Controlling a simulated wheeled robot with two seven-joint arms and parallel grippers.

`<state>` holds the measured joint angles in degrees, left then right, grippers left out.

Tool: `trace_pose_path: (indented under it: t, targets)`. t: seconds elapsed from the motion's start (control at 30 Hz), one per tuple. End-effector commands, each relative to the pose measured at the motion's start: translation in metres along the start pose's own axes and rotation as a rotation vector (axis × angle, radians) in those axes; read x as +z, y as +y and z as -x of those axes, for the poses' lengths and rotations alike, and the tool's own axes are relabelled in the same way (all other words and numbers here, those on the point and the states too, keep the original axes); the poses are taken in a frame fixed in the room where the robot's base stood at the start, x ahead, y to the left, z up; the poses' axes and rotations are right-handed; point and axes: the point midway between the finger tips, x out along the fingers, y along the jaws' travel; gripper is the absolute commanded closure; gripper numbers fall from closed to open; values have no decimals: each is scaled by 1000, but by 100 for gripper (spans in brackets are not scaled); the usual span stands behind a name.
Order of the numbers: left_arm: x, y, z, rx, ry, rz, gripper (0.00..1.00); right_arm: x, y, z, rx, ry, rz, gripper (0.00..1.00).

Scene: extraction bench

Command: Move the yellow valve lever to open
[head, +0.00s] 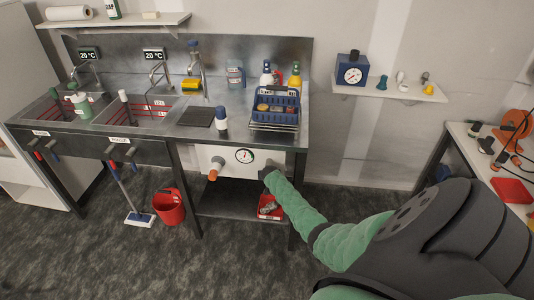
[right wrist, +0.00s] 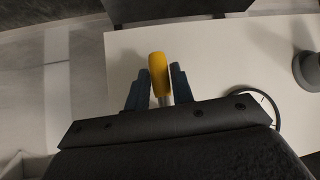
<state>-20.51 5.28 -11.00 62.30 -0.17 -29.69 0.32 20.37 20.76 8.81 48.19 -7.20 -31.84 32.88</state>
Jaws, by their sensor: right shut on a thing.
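The yellow valve lever (right wrist: 158,72) shows in the right wrist view, its rounded yellow end standing between the two fingers of my right gripper (right wrist: 160,90). The gripper is shut on the lever, around its lower part. A short pale metal stem shows below the yellow part. In the head view my right gripper (head: 268,173) is at the right end of the white panel (head: 228,152) under the bench, and it hides the lever there. My left gripper is not in view.
A round gauge (head: 244,156) and an orange-ended fitting (head: 214,173) are on the panel, left of my gripper. A red bucket (head: 168,207) stands on the floor. A blue crate (head: 275,100) sits above on the bench.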

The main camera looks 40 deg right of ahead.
Motion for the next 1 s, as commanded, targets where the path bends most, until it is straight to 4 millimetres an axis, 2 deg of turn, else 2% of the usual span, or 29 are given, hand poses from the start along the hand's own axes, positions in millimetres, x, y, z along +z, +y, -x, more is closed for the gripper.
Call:
trace_pose_path:
  t: [0.43, 0.47, 0.53, 0.57, 1.0]
  targets:
    - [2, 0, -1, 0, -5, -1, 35, 0, 2, 0, 8, -2, 10, 100]
    - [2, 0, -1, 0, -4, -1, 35, 0, 2, 0, 8, -2, 10, 70]
    - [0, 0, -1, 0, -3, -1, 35, 0, 2, 0, 7, -2, 9, 57]
    - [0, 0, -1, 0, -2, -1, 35, 0, 2, 0, 7, -2, 9, 55]
    - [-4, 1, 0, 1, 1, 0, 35, 0, 1, 6, 6, -1, 8, 55]
